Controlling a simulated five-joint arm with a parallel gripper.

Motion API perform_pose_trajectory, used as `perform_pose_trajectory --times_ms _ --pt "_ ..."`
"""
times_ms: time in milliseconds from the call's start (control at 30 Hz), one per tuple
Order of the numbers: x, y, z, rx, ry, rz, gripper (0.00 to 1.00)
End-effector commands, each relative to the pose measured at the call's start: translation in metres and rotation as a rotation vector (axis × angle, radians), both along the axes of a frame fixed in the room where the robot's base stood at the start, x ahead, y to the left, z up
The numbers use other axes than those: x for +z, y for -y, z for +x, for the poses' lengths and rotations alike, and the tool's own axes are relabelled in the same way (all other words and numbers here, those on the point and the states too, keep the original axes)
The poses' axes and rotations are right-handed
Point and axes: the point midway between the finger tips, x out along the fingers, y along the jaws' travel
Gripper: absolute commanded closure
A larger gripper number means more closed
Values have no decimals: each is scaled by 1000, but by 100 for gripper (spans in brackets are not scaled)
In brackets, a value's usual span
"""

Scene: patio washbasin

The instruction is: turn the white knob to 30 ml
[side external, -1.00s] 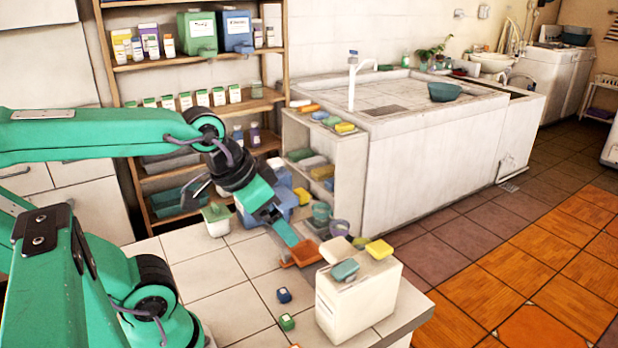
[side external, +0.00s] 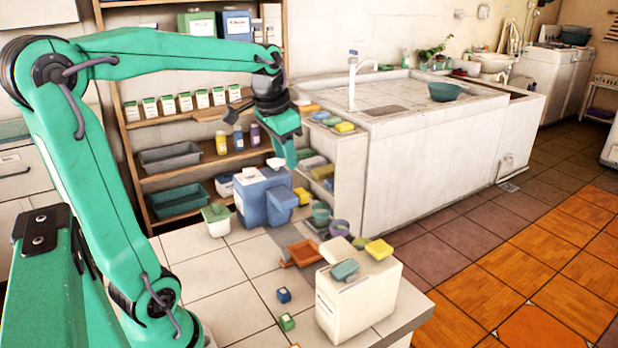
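My gripper (side external: 289,158) points down above the table's far side, in front of the low shelf unit. Its tip is close above the top of a blue box-like container (side external: 252,200). A small white piece (side external: 276,163) sits on top of this container, just left of the gripper tip; it may be the white knob. I cannot tell whether the tip touches it. No 30 ml mark or scale is readable. The finger gap is not visible from this side, and nothing is clearly seen held.
A cream container (side external: 355,300) with a teal block on top stands at the table's front right. An orange tray (side external: 305,252), small cups and a white tub (side external: 216,220) are nearby. The front-left tiles are clear.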

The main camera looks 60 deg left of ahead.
Motion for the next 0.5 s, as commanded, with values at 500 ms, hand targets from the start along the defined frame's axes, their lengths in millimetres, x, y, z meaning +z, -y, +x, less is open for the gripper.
perform_pose_trajectory --times_ms 500 --pt "-24 -149 24 10 -165 -44 65"
